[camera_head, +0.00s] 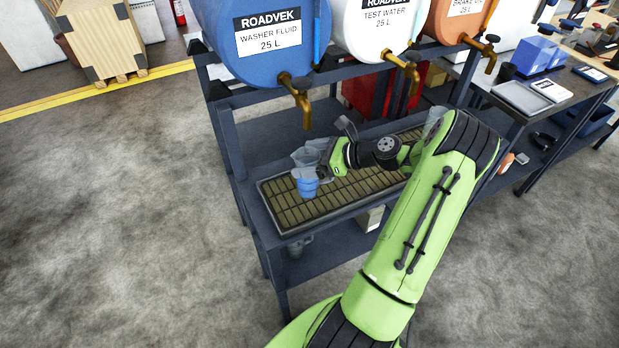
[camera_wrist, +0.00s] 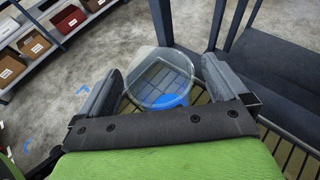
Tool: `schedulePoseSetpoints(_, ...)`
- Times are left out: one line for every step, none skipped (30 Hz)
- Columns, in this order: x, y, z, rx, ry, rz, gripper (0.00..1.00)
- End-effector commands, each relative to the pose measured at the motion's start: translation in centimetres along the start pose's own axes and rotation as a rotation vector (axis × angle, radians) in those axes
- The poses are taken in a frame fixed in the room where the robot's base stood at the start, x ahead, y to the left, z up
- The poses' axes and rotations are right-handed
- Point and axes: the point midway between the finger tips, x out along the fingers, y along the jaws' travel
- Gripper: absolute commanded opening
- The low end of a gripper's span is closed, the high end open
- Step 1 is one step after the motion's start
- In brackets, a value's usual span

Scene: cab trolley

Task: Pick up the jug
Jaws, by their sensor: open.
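The jug (camera_head: 307,178) is clear, with blue in its lower part, and stands upright at the left end of the slatted drip tray (camera_head: 277,220). In the wrist view the round rim of the jug (camera_wrist: 160,77) shows between the two fingers, seen from above, with blue visible low inside. My gripper (camera_head: 316,164) is open at the jug, with one finger on each side of it.
A blue washer fluid barrel (camera_head: 265,62) with a brass tap (camera_head: 300,100) sits on the rack above the jug. A white test water barrel (camera_head: 350,40) and an orange brake barrel (camera_head: 448,25) stand to its right. The tray is clear toward its middle.

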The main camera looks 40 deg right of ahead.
Motion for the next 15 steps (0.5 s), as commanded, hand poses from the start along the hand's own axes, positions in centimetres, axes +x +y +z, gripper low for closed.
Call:
schedulePoseSetpoints(0.16,0.00,-0.01,0.000,0.000,-0.001,1.00)
schedulePoseSetpoints(0.16,-0.01,0.01,0.001,0.001,-0.001,1.00)
schedulePoseSetpoints(0.12,-0.02,0.04,0.001,0.001,-0.001,1.00)
schedulePoseSetpoints(0.11,-0.02,0.05,0.001,0.001,-0.001,1.00)
schedulePoseSetpoints(0.10,-0.02,0.06,0.001,0.001,-0.001,1.00)
schedulePoseSetpoints(0.09,-0.02,0.06,0.001,0.000,-0.001,0.98)
schedulePoseSetpoints(0.08,-0.02,0.07,0.000,0.000,-0.001,0.94)
schedulePoseSetpoints(0.08,-0.02,0.07,0.000,0.000,-0.001,0.89)
schedulePoseSetpoints(0.07,-0.02,0.07,0.000,0.000,-0.001,0.83)
schedulePoseSetpoints(0.07,-0.02,0.07,0.000,0.000,-0.001,0.79)
schedulePoseSetpoints(0.07,-0.02,0.07,0.000,0.000,-0.001,0.74)
schedulePoseSetpoints(0.06,-0.02,0.07,0.000,0.000,-0.001,0.68)
schedulePoseSetpoints(0.06,-0.02,0.07,0.000,0.000,-0.001,0.63)
schedulePoseSetpoints(0.06,-0.02,0.07,0.000,0.000,-0.001,0.59)
schedulePoseSetpoints(0.06,-0.02,0.07,0.000,0.000,-0.001,0.53)
